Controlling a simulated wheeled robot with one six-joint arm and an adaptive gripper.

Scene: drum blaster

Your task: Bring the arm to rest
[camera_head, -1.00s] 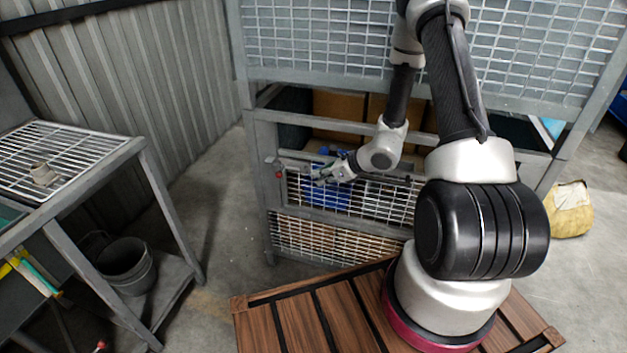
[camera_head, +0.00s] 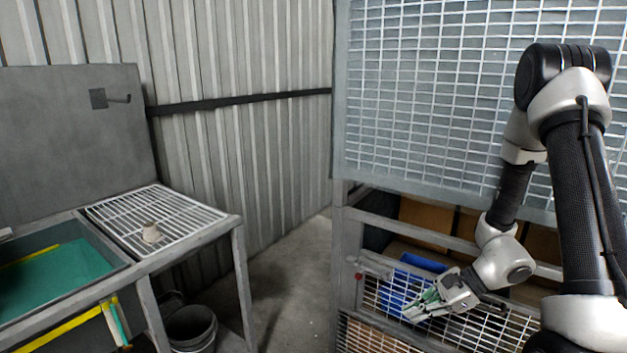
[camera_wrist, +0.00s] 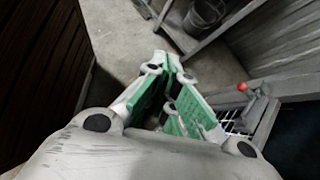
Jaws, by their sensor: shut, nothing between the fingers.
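My gripper (camera_head: 420,308) is at the lower right in the head view, in front of the open upper part of the wire-mesh cage's lower gate. It is shut and empty, with green finger pads. In the wrist view my gripper (camera_wrist: 172,62) points toward the concrete floor, its fingers together with nothing between them. My arm reaches down to it from the upper right, bent at the elbow.
The mesh cage (camera_head: 440,90) holds brown boxes and a blue object (camera_head: 398,288). A red-knobbed latch (camera_wrist: 243,88) is close to the gripper's right in the wrist view. A bench with a metal grate (camera_head: 180,215) and a bucket (camera_head: 190,328) stand left. Floor (camera_head: 300,290) between is clear.

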